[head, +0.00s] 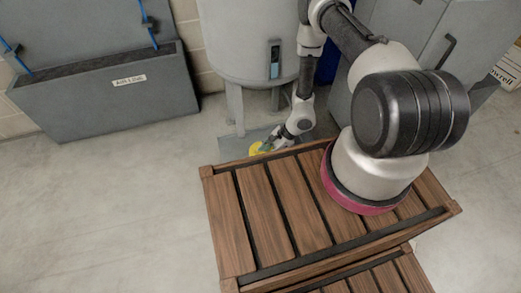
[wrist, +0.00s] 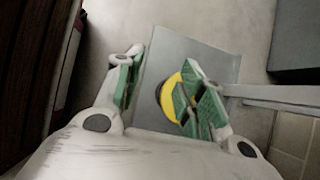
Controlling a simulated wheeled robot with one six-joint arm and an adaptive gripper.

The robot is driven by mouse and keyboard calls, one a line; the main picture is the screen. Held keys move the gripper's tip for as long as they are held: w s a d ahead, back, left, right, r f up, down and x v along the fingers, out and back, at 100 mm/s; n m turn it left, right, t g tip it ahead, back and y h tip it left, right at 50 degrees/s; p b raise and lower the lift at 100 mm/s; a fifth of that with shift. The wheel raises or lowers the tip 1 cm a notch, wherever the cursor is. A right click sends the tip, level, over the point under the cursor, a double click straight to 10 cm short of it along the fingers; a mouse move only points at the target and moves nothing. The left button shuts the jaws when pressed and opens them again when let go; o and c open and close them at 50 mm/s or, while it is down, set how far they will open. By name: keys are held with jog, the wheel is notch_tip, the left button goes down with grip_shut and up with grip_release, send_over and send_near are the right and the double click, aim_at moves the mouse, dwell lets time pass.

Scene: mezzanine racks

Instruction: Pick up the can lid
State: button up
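The can lid (wrist: 170,97) is a yellow round piece lying on or just above a grey plate (wrist: 155,66) in the wrist view. My gripper (wrist: 165,75) is open, with green-padded fingers on either side of the lid. The right finger covers the lid's right part, and the lid lies nearer that finger than the left one. I cannot tell whether the finger touches it. In the head view, the lid (head: 256,148) is a small yellow patch beside my gripper (head: 267,147), which is low near the floor and partly hides it.
A grey tank (head: 248,40) on legs stands behind the plate. A grey bin (head: 105,95) is at the left and a grey cabinet (head: 410,35) at the right. A slatted wooden surface (head: 270,205) lies in front, close to my arm. The floor (head: 110,210) at left is clear.

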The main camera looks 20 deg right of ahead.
aim_at(253, 150)
jog(key=w+d+f+m+t+h, duration=0.2)
jog(key=w+f, duration=0.1)
jog(key=w, duration=0.6)
jog(key=shift+h, duration=0.4)
jog(key=x, duration=0.7)
jog(key=shift+f, duration=0.45)
jog(key=shift+s, duration=0.1)
grip_shut()
